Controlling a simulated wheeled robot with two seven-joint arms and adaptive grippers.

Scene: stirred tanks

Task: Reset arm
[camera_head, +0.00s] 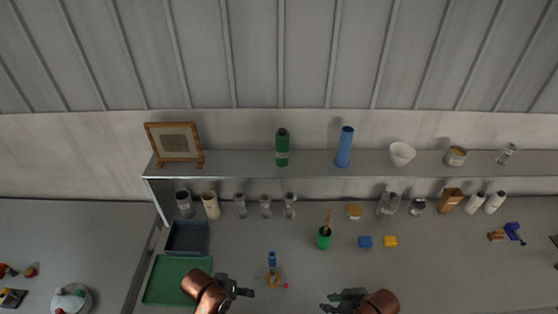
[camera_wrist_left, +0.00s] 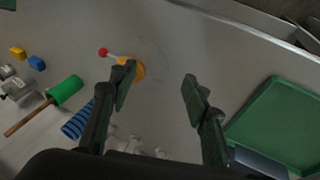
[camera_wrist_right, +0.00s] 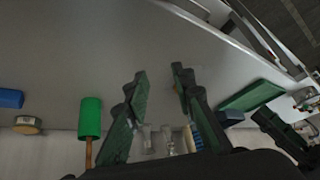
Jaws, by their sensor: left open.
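My left gripper (camera_head: 236,289) is in the head view, above the bench between the green tray (camera_head: 170,278) and a blue-and-orange stirrer-like item (camera_head: 272,260). In the left wrist view its fingers (camera_wrist_left: 158,75) are apart with nothing between them; the orange part (camera_wrist_left: 138,72) shows behind one finger. My right gripper (camera_head: 338,301) is near the bottom edge of the head view, right of that item. In the right wrist view its fingers (camera_wrist_right: 159,71) are apart and empty. Neither gripper holds anything.
A green cup with a wooden stick (camera_head: 323,240) stands behind the grippers. Blue (camera_head: 365,242) and yellow (camera_head: 390,241) blocks lie to its right. A dark tray (camera_head: 188,237) is behind the green tray. A shelf (camera_head: 360,163) with bottles runs along the back.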

